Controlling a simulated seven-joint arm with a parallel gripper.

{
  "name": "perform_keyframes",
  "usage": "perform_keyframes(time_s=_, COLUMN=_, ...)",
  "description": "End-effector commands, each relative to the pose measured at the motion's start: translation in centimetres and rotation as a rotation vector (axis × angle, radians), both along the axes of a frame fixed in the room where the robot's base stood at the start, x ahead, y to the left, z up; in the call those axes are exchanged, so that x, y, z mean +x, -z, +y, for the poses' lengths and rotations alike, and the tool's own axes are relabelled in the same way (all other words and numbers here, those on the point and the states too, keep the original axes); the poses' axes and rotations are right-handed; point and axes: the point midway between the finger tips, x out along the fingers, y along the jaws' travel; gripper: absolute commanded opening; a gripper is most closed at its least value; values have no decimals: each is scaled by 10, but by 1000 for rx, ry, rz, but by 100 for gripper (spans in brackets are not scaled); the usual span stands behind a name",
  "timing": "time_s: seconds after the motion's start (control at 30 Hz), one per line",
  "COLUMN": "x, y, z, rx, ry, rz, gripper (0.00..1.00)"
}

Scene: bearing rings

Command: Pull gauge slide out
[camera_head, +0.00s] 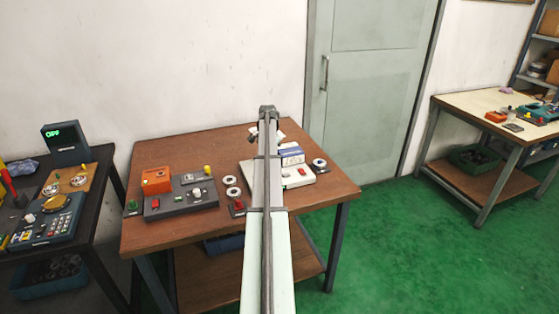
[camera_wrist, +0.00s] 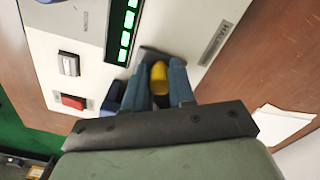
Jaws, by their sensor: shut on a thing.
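The gauge is a cream box (camera_wrist: 180,32) with a green lit display (camera_wrist: 121,30), seen close in the wrist view. Its slide has a yellow knob (camera_wrist: 158,72) at a dark slot near the box's edge. My gripper (camera_wrist: 158,84) is shut on the yellow knob, with a blue-grey finger on each side. The knob's lower part and the rest of the slide are hidden. In the head view, the cream box (camera_head: 306,178) stands on the brown table, partly behind my arm. My gripper and the knob are hidden there by my arm.
On the box are a grey rocker switch (camera_wrist: 68,63) and a red button (camera_wrist: 73,102). White paper (camera_wrist: 268,124) lies beside it. Bearing rings (camera_head: 233,193) and a dark panel with an orange box (camera_head: 156,180) are left of my arm; another ring (camera_head: 319,162) is right.

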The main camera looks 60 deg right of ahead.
Motion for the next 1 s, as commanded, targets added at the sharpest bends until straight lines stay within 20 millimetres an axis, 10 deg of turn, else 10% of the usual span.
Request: perform_keyframes(time_s=1.0, x=36, y=0, z=36, rx=1, ry=-2, rz=-1, gripper=2)
